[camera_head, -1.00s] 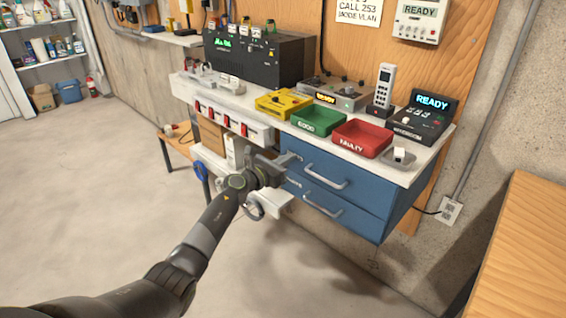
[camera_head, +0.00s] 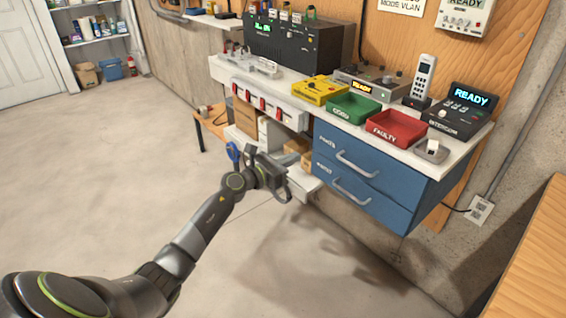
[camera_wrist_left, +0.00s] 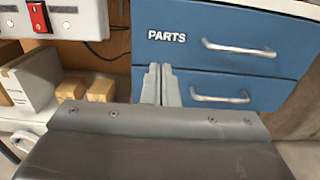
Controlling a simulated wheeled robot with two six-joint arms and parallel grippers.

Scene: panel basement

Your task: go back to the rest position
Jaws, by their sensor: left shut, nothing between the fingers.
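My left gripper (camera_head: 287,160) is in front of the bench, beside the left edge of the blue drawer unit (camera_head: 375,207). Its fingers are together and empty; they also show in the left wrist view (camera_wrist_left: 161,84), in front of the lower blue drawer's left end. Both drawers look shut, and the upper one is marked PARTS (camera_wrist_left: 167,36). My left arm comes in from the lower left. My right gripper does not show.
The bench top carries a yellow box (camera_head: 319,91), a green tray (camera_head: 353,108), a red tray (camera_head: 396,130) and an intercom (camera_head: 460,112). Small cardboard boxes (camera_wrist_left: 100,90) sit on a low shelf. A wooden surface (camera_head: 535,255) is at right. The floor at left is clear.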

